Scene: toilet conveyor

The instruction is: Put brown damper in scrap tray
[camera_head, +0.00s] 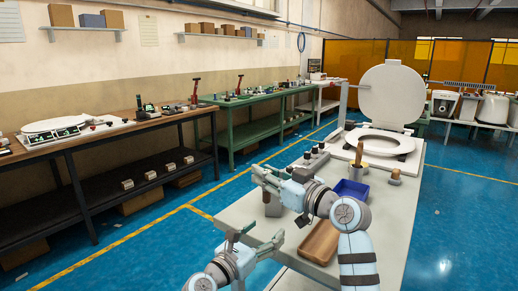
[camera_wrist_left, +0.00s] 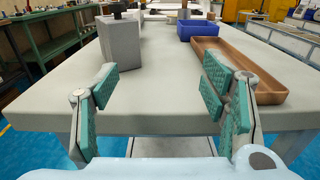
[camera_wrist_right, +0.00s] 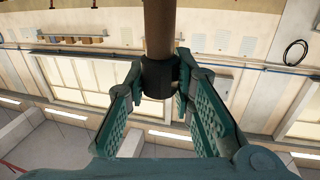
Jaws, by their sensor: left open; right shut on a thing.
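My right gripper (camera_head: 267,180) is above the work table and shut on the brown damper (camera_wrist_right: 160,28), a brown rod with a dark collar. The jaws hold it at the collar in the right wrist view (camera_wrist_right: 160,85). A long brown tray (camera_head: 319,243) lies empty on the near part of the table; it also shows at the right of the left wrist view (camera_wrist_left: 240,68). A blue bin (camera_head: 352,189) stands behind it. No label shows which is the scrap tray. My left gripper (camera_head: 256,241) is open and empty at the table's near edge, with its pads apart (camera_wrist_left: 170,88).
A grey block (camera_wrist_left: 121,42) stands on the table, left of the tray in the left wrist view. A white toilet seat with a raised lid (camera_head: 392,95) stands at the far end. A brown upright piece (camera_head: 359,154) and small dark-topped parts (camera_head: 312,158) stand midway.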

